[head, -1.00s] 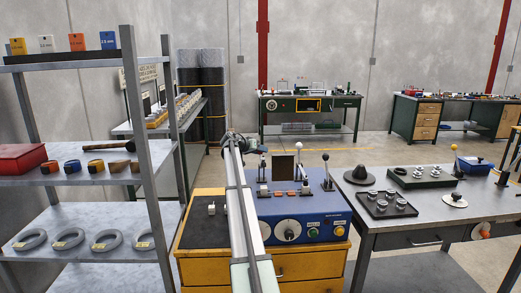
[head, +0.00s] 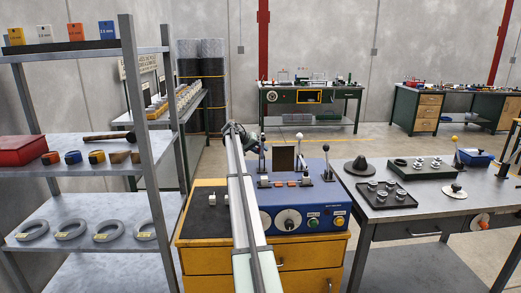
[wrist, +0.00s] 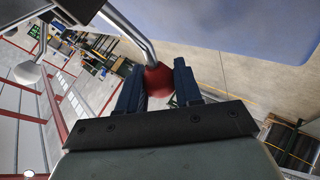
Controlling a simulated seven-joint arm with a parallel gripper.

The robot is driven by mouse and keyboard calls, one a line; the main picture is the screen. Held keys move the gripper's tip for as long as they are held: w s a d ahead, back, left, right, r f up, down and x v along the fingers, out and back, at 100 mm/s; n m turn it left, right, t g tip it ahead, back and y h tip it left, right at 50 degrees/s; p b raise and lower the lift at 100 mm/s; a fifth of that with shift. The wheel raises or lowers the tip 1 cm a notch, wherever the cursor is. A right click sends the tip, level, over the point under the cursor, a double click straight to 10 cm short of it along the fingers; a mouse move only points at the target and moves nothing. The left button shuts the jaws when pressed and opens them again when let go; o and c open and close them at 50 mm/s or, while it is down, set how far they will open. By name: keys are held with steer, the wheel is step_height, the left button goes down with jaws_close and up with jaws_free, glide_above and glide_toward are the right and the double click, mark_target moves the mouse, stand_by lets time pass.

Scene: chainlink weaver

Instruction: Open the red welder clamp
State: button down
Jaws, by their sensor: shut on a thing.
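The red clamp knob (wrist: 158,79) is a red ball on the end of a bent metal lever (wrist: 128,35) in the wrist view. My gripper (wrist: 159,84) has a dark blue finger on each side of the ball and is shut on it. In the head view the blue welder (head: 303,219) stands on a yellow cabinet, with dials and coloured buttons on its front. My arm reaches past its left side, and the gripper end is small and dark near the welder's back left. The red knob cannot be made out there.
A steel table (head: 400,215) with trays stands at right, a metal shelf (head: 150,130) at left.

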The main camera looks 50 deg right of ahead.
steer(key=shift+w+f, duration=0.1)
steer(key=shift+f, duration=0.05)
steer(key=c, duration=0.8)
jaws_free()
steer(key=v, duration=1.3)
steer(key=shift+a+r, duration=0.25)
steer(key=shift+w, duration=0.1)
